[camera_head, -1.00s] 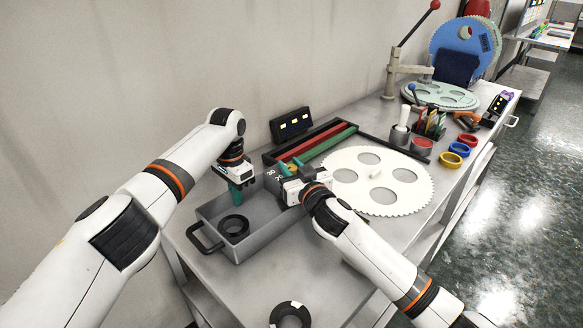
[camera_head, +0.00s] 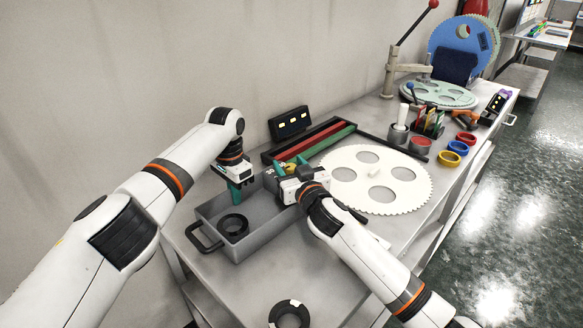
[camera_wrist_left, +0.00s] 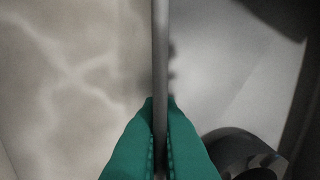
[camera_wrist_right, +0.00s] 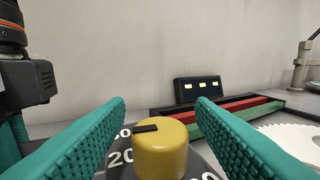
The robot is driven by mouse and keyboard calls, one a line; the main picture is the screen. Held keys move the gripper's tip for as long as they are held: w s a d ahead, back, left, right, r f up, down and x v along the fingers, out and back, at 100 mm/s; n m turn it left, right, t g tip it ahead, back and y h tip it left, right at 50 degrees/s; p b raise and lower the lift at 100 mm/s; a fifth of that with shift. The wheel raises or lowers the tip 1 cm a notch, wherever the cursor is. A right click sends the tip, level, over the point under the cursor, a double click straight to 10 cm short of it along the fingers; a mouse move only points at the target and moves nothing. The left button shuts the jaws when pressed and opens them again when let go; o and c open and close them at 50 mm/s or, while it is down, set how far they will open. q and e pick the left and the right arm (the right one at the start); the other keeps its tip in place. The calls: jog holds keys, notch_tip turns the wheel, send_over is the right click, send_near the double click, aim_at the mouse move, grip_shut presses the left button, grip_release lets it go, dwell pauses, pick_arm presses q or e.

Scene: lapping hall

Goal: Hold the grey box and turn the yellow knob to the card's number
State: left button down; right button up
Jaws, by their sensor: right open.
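The grey box (camera_head: 262,245) is an open tray with a handle, standing on the bench's near left part. My left gripper (camera_head: 237,195) is shut on its thin wall; in the left wrist view the teal fingers (camera_wrist_left: 160,110) press both sides of the wall (camera_wrist_left: 161,50). The yellow knob (camera_wrist_right: 160,158) has a black pointer mark aimed left, towards a partly hidden number ending in 0. The dark dial (camera_wrist_right: 118,165) around it shows "20". My right gripper (camera_wrist_right: 160,103) is open, its fingers on either side of the knob, apart from it. I cannot make out a numbered card.
A black ring (camera_head: 233,227) lies in the box and another ring (camera_head: 289,315) on the bench in front. A dark panel with lit windows (camera_head: 289,123) stands by the wall. A toothed white disc (camera_head: 375,205) lies right of my right gripper. Cups and coloured rings stand farther back.

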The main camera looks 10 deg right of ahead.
jog(key=v, duration=1.2)
jog(key=s+a+r+n+g+y, duration=0.1)
jog(key=a+r+n+g+y, duration=0.65)
jog(key=n, duration=0.85)
jog(key=a+r+n+g+y, duration=0.5)
jog(key=a+r+n+g, duration=0.35)
jog(key=r+n, duration=0.55)
jog(key=w+d+f+n+t+h, duration=0.25)
jog(key=w+d+f+h, duration=0.2)
jog(key=d+h, duration=0.3)
jog(key=w+d+f+n+t+h, duration=0.1)
jog(key=w+d+f+n+h, duration=0.25)
jog(key=d+f+h, duration=0.45)
jog(key=shift+g+h, duration=0.25)
jog(key=shift+h, duration=0.25)
jog(key=x, duration=0.3)
jog(key=a+x, duration=0.1)
jog(key=x, duration=0.5)
jog(key=shift+w+a, duration=0.4)
jog(key=shift+a, duration=0.05)
